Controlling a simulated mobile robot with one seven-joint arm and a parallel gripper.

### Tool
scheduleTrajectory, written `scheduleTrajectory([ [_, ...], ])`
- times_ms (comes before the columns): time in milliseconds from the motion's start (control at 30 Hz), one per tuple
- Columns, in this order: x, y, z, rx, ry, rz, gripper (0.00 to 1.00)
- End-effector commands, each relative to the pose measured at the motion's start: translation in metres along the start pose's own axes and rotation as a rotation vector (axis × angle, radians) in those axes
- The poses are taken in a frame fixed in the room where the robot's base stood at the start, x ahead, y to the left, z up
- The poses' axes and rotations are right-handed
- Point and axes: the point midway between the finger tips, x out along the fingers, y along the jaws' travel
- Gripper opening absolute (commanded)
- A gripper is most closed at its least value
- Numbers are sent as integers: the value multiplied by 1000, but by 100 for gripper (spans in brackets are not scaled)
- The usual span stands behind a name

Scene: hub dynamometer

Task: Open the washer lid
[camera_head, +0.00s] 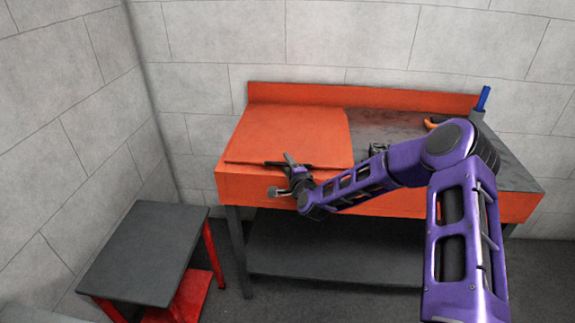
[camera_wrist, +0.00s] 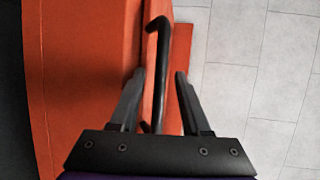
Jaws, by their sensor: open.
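The washer (camera_head: 380,205) is an orange basin on dark legs. Its orange lid (camera_head: 300,135) lies flat and shut over the left part. A black bar handle (camera_wrist: 158,50) runs along an orange edge in the wrist view. My gripper (camera_head: 290,165) is at the lid's front edge in the head view and hides part of the handle there. In the wrist view my gripper (camera_wrist: 160,76) is open, with one finger on each side of the handle. Whether a finger touches the handle, I cannot tell.
A dark-topped table (camera_head: 150,250) with red legs stands at the front left, apart from the washer. A grey holder with a blue-handled item (camera_head: 483,98) stands at the washer's back right. A block wall is close behind. A dark shelf (camera_head: 330,250) sits under the basin.

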Motion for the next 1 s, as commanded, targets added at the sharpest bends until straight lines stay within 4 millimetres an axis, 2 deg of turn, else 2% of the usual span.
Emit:
scheduleTrajectory([
  [267, 2, 0, 0, 0, 0, 0, 47],
  [367, 1, 0, 0, 0, 0, 0, 33],
  [533, 1, 0, 0, 0, 0, 0, 2],
  [567, 1, 0, 0, 0, 0, 0, 0],
  [1000, 1, 0, 0, 0, 0, 0, 0],
])
